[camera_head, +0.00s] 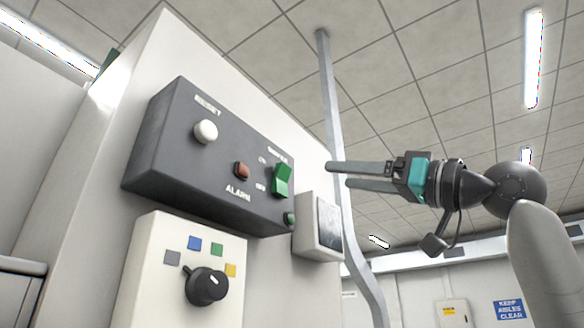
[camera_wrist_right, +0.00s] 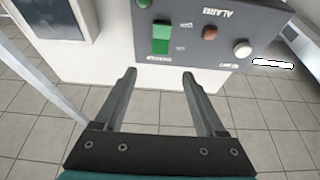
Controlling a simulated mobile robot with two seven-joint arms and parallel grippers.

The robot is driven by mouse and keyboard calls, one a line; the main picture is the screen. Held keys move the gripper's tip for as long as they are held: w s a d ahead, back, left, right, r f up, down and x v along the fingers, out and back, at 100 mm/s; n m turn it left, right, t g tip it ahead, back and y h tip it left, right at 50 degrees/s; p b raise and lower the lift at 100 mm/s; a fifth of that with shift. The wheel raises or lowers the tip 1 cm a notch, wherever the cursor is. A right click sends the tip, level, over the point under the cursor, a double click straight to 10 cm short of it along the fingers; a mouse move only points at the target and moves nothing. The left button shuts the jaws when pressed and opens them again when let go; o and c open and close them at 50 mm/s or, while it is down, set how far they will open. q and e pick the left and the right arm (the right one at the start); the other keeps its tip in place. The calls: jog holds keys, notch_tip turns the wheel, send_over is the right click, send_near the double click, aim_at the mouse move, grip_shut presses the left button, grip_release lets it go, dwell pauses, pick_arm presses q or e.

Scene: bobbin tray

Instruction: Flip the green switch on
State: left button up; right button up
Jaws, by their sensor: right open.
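The green switch (camera_head: 282,181) is a rocker on the sloped front of a dark grey control box (camera_head: 160,145), with small ON and OFF labels at its left. I cannot tell for sure which way it is tipped. In the right wrist view the green switch (camera_wrist_right: 160,38) shows upside down, just beyond the fingertips and between their lines. My right gripper (camera_head: 339,174) is open and empty, to the right of the switch and apart from it. Its two fingers (camera_wrist_right: 159,75) also show in the wrist view. My left gripper is not in view.
The box also carries a white reset button (camera_head: 206,131), a red alarm light (camera_head: 241,170) and a small green button (camera_head: 289,219). Below is a panel with a black knob (camera_head: 205,286). A screen unit (camera_head: 318,228) and a grey pipe (camera_head: 331,110) stand close to the gripper.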

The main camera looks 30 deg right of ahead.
aim_at(286, 171)
jog(key=p+x, duration=0.4)
jog(key=x, duration=0.7)
jog(key=shift+w+a, duration=0.15)
jog(key=shift+w, duration=0.05)
jog(key=shift+w+a+r, duration=0.1)
jog(key=shift+w, duration=0.2)
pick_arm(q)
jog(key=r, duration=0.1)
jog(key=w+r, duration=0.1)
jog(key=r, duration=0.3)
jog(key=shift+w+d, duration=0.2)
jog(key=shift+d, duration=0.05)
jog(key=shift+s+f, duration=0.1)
pick_arm(e)
jog(key=c, duration=0.3)
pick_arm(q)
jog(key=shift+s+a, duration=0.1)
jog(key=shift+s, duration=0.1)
pick_arm(e)
grip_shut()
